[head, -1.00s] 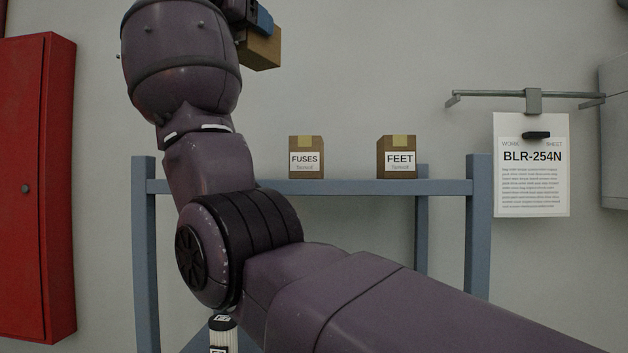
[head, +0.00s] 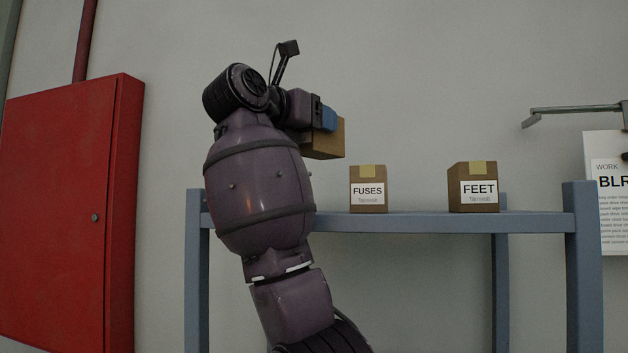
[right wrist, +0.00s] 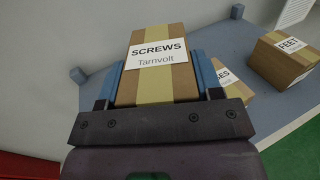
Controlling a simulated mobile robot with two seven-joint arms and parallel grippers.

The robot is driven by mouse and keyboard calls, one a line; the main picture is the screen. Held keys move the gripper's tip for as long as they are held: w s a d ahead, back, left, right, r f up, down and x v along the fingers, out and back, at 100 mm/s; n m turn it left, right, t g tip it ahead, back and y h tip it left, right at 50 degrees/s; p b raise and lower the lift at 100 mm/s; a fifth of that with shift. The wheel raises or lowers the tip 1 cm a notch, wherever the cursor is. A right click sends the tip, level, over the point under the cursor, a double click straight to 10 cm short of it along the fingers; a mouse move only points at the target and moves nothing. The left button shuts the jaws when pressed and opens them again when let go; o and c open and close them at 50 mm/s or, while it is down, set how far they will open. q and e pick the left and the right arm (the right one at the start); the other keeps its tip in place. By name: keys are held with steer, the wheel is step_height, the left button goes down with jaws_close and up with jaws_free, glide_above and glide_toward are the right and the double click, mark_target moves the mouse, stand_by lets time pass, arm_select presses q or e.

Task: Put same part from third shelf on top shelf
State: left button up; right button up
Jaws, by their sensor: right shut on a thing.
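My right gripper (head: 330,122) is shut on a brown box (head: 326,143) and holds it above the left part of the top shelf (head: 400,223). In the right wrist view the held box (right wrist: 155,87) reads SCREWS Tarnvolt, with the blue fingers of the gripper (right wrist: 158,80) on both sides. A FUSES box (head: 368,188) stands upright on the top shelf, to the right of the held box. A FEET box (head: 472,187) stands further right. The third shelf is out of view. My left gripper is not in view.
A red cabinet (head: 70,215) is on the wall at the left. The shelf has corner posts (head: 583,270). The top shelf is free left of the FUSES box.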

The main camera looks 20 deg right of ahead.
step_height(320, 180, down, 7)
steer(key=shift+r, duration=0.1)
step_height(320, 180, down, 2)
steer(key=shift+b, duration=0.9)
steer(key=shift+f, duration=0.35)
steer(key=shift+f+b, duration=0.1)
steer(key=shift+b, duration=0.2)
steer(key=o, duration=1.1)
steer(key=shift+f, duration=0.1)
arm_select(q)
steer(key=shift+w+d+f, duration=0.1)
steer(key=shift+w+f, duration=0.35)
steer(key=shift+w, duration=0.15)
